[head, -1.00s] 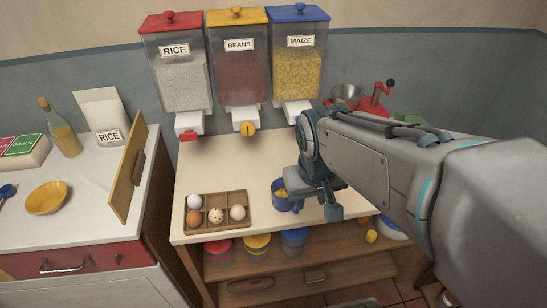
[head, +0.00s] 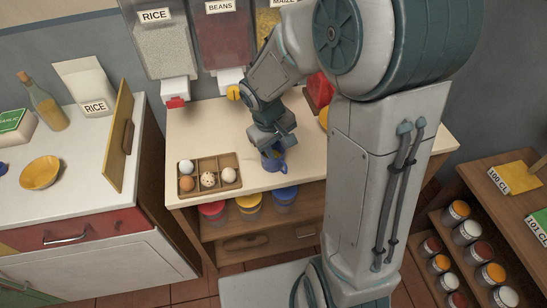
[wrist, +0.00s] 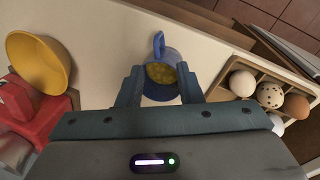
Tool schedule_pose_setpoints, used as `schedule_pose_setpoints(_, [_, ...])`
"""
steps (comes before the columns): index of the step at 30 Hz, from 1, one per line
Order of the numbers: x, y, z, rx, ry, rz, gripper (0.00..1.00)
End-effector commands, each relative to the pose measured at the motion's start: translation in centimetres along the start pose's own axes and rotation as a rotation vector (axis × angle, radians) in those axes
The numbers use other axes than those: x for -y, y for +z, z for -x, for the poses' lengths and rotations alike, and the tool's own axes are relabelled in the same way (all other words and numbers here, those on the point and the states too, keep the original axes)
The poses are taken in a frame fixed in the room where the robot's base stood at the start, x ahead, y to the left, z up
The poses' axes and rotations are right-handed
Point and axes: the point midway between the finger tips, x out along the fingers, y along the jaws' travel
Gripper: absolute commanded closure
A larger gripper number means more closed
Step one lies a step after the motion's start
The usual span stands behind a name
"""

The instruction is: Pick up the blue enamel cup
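The blue enamel cup (head: 277,163) stands upright on the counter near its front edge, to the right of the egg tray. In the wrist view the cup (wrist: 160,91) holds yellow maize-like grains, and its handle points toward the top of the picture. My gripper (head: 270,146) is over the cup, pointing down, and hides part of it in the head view. In the wrist view the fingers of my gripper (wrist: 160,80) are spread, one on each side of the cup. I cannot tell whether they touch its wall.
An egg tray (head: 219,159) with several eggs lies left of the cup. Behind are rice (head: 157,55) and beans (head: 219,45) dispensers. A yellow bowl (wrist: 38,62) and a red device (wrist: 40,112) stand on the cup's other side. Lidded jars (head: 248,205) sit on the shelf below.

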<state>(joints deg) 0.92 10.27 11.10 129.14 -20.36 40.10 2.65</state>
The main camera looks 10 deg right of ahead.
Motion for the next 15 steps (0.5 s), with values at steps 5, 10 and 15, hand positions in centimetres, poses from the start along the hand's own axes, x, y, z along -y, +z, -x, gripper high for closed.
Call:
schedule_pose_setpoints(5, [0.0,0.0,-1.7,-0.001,-0.001,0.000,0.67])
schedule_pose_setpoints(10, [-0.2,0.1,-2.9,0.002,-0.001,0.000,0.67])
schedule_pose_setpoints(15, [-0.5,0.1,-5.3,0.003,-0.002,-0.001,0.67])
